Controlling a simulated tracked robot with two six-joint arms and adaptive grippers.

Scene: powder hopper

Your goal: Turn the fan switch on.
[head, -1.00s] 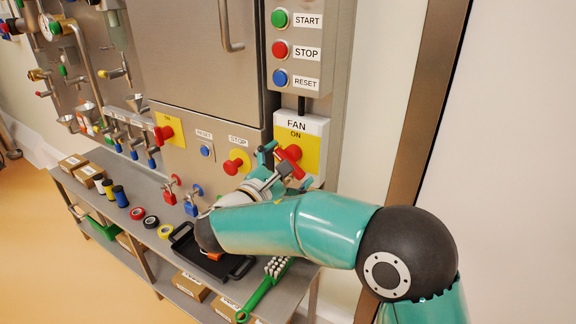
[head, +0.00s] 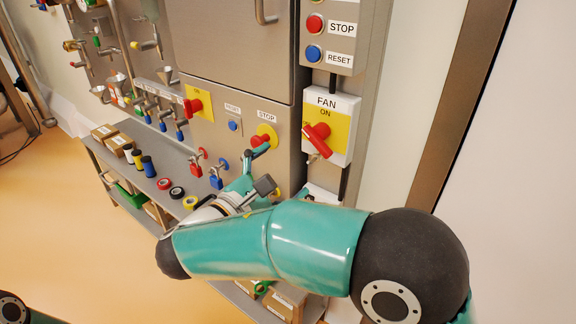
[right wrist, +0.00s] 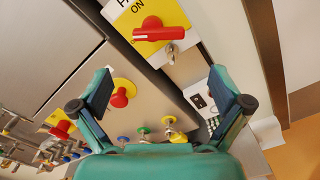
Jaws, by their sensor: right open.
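The fan switch is a red rotary handle (head: 317,140) on a yellow plate, on a white box (head: 345,103) labelled FAN, with ON printed above the handle. The handle slants from upper left to lower right in the head view. My left gripper is out of view.
A red stop button (head: 263,138) on yellow sits left of the switch. A small metal lock (right wrist: 172,50) hangs beside the handle. A shelf (head: 160,160) with tape rolls and spools runs below. Red and blue valves (head: 216,175) stand near my gripper.

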